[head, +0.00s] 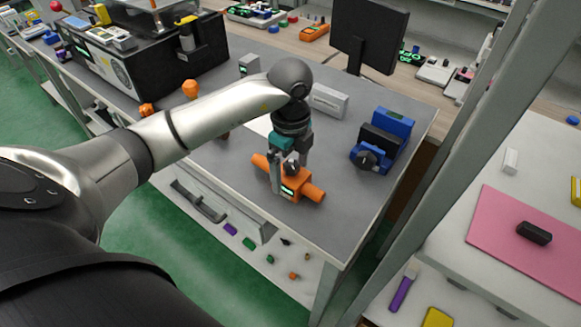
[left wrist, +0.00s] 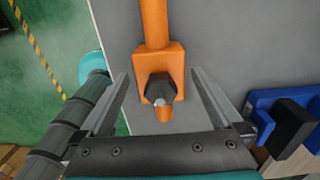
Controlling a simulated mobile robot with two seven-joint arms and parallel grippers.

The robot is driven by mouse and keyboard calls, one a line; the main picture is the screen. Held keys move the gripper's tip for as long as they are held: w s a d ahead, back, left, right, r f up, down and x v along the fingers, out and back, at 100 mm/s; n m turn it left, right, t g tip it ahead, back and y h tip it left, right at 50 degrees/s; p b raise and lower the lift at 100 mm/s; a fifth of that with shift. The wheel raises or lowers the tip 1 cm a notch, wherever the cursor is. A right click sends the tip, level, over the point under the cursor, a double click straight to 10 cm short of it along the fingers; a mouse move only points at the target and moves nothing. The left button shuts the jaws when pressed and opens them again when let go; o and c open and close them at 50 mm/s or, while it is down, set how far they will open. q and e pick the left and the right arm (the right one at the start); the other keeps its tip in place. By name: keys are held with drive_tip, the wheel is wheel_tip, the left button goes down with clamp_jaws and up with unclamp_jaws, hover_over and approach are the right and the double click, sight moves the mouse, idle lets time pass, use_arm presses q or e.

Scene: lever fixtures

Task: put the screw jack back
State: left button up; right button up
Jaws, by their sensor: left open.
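An orange fixture (head: 293,185), which looks like the screw jack, lies on the grey bench top near its front edge. It has round orange ends and a small lit display. In the left wrist view its orange block (left wrist: 158,62) carries a black hex nut, with an orange bar running up from it. My left gripper (head: 287,172) is directly over it, pointing down. In the left wrist view my left gripper (left wrist: 160,78) is open, with one finger on each side of the block and gaps between. My right gripper is in neither view.
A blue and black vise-like fixture (head: 383,140) stands to the right on the same bench. A grey box (head: 328,100) and a monitor (head: 369,36) are behind. A metal post (head: 440,150) rises at the bench's right. Clear bench top lies between these.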

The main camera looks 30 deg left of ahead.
use_arm(q)
wheel_tip(320, 180, up, 12)
drive_tip(key=p, duration=0.2)
drive_tip(key=shift+r, duration=0.2)
idle(0.5)
